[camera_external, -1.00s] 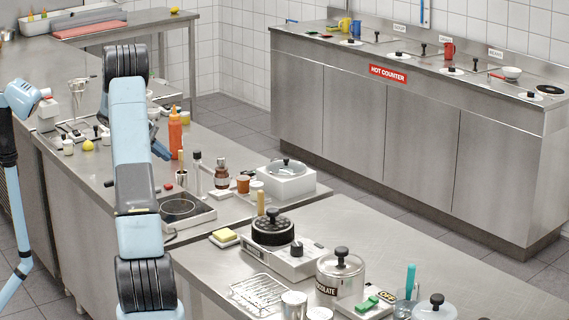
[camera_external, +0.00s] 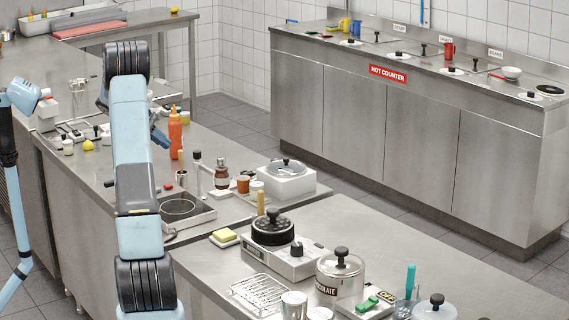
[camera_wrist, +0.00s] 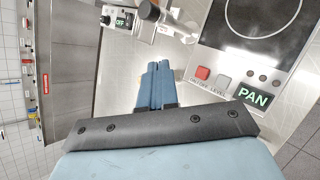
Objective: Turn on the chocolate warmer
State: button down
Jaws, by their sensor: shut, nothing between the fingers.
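The chocolate warmer (camera_external: 341,274) is a round metal pot with a dark-knobbed lid on the near counter in the external view. Its "CHOCOLATE" label is partly hidden by a metal can. A white box with a green switch (camera_external: 368,303) and a dark tag, seemingly reading OFF, sits beside it; I cannot tell whether they are joined. My gripper (camera_wrist: 159,66) is shut and empty in the wrist view, over bare steel beside the PAN hob. In the external view it shows partly behind my arm, over the left counter, well away from the warmer.
The PAN hob (camera_wrist: 266,20) has a red button (camera_wrist: 203,72) and a grey one close to my fingers. A unit with an OFF display (camera_wrist: 121,20) stands beyond. An orange bottle (camera_external: 175,133) stands near my arm. A round dark device (camera_external: 273,235) stands left of the warmer.

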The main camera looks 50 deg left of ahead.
notch_tip(320, 180, up, 6)
jog(key=w+d+g+h, duration=0.1)
jog(key=w+d+g, duration=0.1)
jog(key=w+d, duration=0.65)
jog(key=w+d+g, duration=0.2)
jog(key=w+d, duration=0.4)
jog(key=d, duration=0.5)
jog(key=w+d+m+g, duration=0.1)
jog(key=w+d+g, duration=0.15)
jog(key=d, duration=0.85)
jog(key=w+d+m+g, duration=0.1)
jog(key=w+d, duration=0.2)
jog(key=d, duration=0.9)
jog(key=s+d+y, duration=0.2)
jog(key=d, duration=1)
jog(key=s+d+y, duration=0.1)
jog(key=s+d, duration=0.2)
jog(key=d, duration=0.9)
jog(key=s+d+r+m+y, duration=0.1)
jog(key=s+d, duration=0.5)
jog(key=d, duration=0.3)
jog(key=s+d+m+y, duration=0.1)
jog(key=s+d, duration=0.5)
jog(key=d, duration=0.3)
jog(key=shift+t, duration=0.35)
jog(key=f, duration=0.5)
jog(key=shift+w+a, duration=0.15)
jog(key=shift+w, duration=0.05)
